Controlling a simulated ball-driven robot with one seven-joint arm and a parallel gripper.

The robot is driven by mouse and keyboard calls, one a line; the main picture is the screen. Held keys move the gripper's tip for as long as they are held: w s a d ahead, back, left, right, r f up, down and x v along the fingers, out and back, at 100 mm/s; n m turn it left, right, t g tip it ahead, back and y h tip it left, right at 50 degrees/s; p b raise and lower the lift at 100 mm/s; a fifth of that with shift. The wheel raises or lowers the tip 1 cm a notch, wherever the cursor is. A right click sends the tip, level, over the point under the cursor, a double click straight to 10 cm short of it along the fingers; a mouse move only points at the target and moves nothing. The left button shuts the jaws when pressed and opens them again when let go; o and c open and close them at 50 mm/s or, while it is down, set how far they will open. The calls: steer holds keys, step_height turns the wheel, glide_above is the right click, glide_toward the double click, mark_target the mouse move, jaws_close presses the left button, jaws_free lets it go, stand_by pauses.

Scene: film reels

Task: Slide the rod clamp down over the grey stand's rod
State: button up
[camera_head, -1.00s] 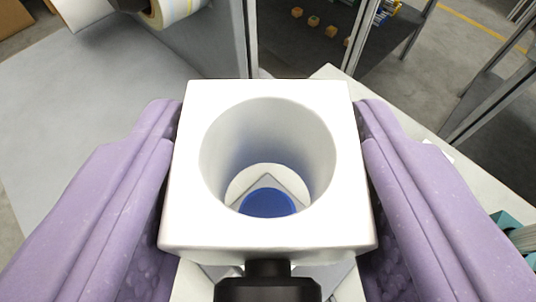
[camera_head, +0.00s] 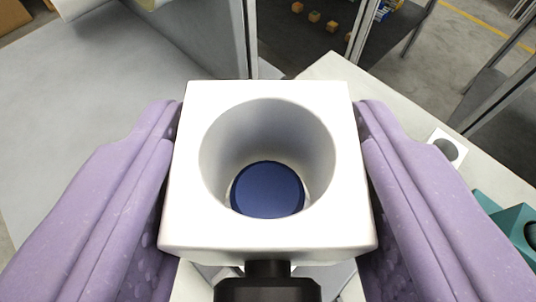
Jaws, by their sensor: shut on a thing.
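The rod clamp (camera_head: 352,180) is a white block with a wide round bore and a black knob (camera_head: 267,285) on its near side. My gripper (camera_head: 268,108) has two purple padded fingers and is shut on the clamp from left and right. Through the bore I see a round blue face (camera_head: 268,188), low and close to the near wall of the hole. It looks like the top end of the stand's rod, but the rod's sides and most of the stand are hidden by the clamp. Whether the blue end is inside the bore or below it I cannot tell.
A pale tabletop (camera_head: 415,205) extends to the right, with a small white block with a hole (camera_head: 447,147) and a teal object (camera_head: 508,225). A grey surface (camera_head: 110,110) lies at left. Metal posts (camera_head: 240,35) stand behind the clamp.

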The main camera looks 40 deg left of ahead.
steer(key=shift+f+b, duration=1.25)
steer(key=shift+f, duration=0.15)
steer(key=shift+f, duration=0.1)
steer(key=shift+f+b, duration=2.4)
steer(key=shift+b, duration=0.05)
steer(key=shift+f+b, duration=1.7)
steer(key=shift+f, duration=0.75)
steer(key=o, duration=1.2)
steer(key=shift+o, duration=0.2)
